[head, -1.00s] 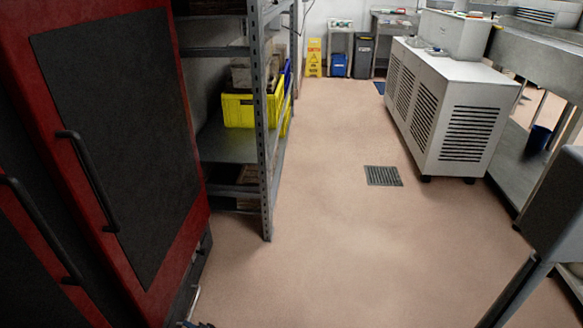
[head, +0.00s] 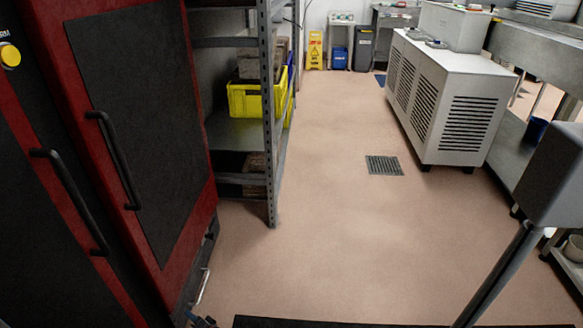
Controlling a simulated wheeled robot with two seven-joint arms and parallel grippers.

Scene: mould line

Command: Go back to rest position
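A small dark part at the bottom edge (head: 203,321), beside the foot of the red and black cabinet, appears to be the tip of my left gripper. Too little of it shows to tell whether it is open or shut, or whether it holds anything. My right gripper is not in view. The task names no object, and none is seen in a gripper.
The red and black cabinet (head: 140,130) stands close at left. Beyond it is a metal shelf (head: 270,130) with a yellow crate (head: 250,100). A white vented unit (head: 465,125) and a grey post-mounted box (head: 550,175) stand at right. The floor between is clear.

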